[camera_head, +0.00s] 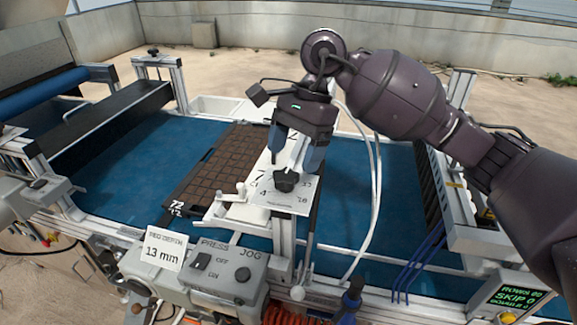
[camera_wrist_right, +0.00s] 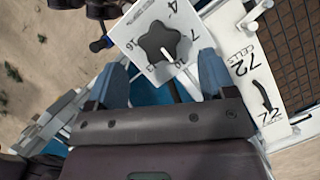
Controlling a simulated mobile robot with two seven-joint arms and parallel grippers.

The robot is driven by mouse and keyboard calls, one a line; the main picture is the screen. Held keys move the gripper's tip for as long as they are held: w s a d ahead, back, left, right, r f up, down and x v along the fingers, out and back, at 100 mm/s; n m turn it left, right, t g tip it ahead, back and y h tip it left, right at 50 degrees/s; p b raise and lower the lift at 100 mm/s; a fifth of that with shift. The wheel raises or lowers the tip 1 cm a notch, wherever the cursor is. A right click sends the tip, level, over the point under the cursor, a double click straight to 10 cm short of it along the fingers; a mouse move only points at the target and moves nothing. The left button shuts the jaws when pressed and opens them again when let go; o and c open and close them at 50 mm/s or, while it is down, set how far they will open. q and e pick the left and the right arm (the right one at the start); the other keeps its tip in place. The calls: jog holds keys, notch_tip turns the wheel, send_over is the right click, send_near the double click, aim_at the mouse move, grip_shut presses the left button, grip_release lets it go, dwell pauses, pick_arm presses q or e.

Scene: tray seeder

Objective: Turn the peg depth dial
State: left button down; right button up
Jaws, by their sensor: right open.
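The peg depth dial is a black star-shaped knob (camera_head: 286,180) on a white numbered plate (camera_head: 270,197) at the middle of the machine. The right wrist view shows the knob (camera_wrist_right: 160,42) and the plate's marks 4, 7, 10, 13 and 16 around it. My right gripper (camera_head: 294,163) is open just above the knob, its blue fingers pointing down. In the right wrist view the knob lies beyond the gap between the open fingers (camera_wrist_right: 158,76); contact cannot be told. My left gripper is not in view.
A dark cell tray (camera_head: 190,186) lies on the blue belt (camera_head: 135,150), left of the dial. A card (camera_head: 164,250) reads 13 mm. In front is a grey box (camera_head: 213,277) with press and jog controls. White tubes (camera_head: 376,190) hang right of the gripper.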

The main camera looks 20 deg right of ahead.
aim_at(287, 173)
jog(key=shift+x, duration=1.9)
jog(key=c, duration=0.9)
